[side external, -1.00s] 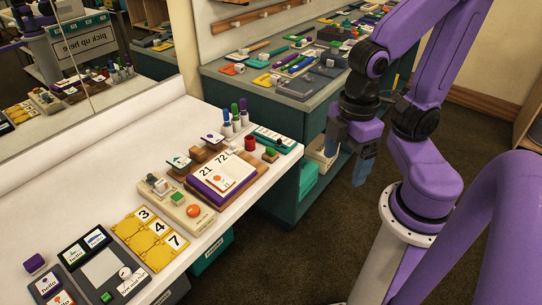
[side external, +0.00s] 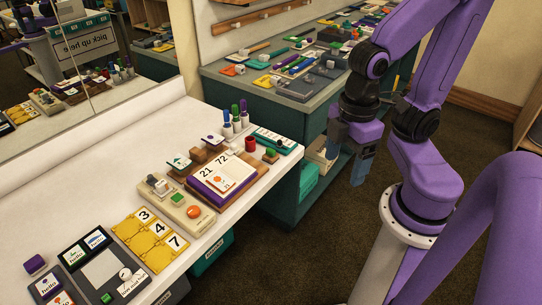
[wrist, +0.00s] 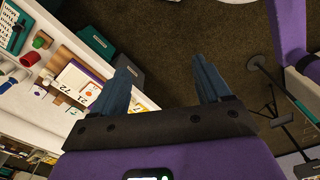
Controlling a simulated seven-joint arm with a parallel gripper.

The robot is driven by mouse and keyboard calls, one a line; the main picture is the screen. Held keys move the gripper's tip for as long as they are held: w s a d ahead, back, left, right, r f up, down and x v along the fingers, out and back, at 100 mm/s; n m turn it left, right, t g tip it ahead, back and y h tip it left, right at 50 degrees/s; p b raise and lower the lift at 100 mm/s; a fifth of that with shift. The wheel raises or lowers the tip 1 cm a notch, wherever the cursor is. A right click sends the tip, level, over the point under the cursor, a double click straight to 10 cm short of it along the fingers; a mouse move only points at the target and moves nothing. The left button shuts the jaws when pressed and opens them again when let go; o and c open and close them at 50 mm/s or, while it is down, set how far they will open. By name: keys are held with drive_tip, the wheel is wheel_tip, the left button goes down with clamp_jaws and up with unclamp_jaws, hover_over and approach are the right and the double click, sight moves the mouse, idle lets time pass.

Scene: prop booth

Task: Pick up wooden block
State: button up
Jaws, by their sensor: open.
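I cannot tell for sure which one the task names. My gripper (side external: 348,155) hangs to the right of the counter, over the floor and well apart from both blocks. It is open and empty. In the wrist view my gripper (wrist: 162,72) shows its two blue fingers spread, with carpet between them.
The counter (side external: 70,210) also holds a beige button panel (side external: 178,203), a yellow number board (side external: 150,240), dark card boards and several upright markers (side external: 235,117). A second, teal bench (side external: 300,105) full of items stands behind. A mirror is at the left. Open floor (side external: 310,250) lies in front.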

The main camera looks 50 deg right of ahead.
drive_tip(key=w+a+n, duration=0.1)
drive_tip(key=w, duration=0.8)
drive_tip(key=n, duration=0.4)
hover_over(271, 149)
drive_tip(key=f, duration=1.9)
drive_tip(key=shift+d+f, duration=0.2)
drive_tip(key=shift+f, duration=0.2)
drive_tip(key=shift+a+f, duration=0.15)
drive_tip(key=shift+f, duration=1.4)
drive_tip(key=shift+a+f, duration=0.15)
drive_tip(key=shift+f, duration=1.35)
drive_tip(key=c, duration=1.2)
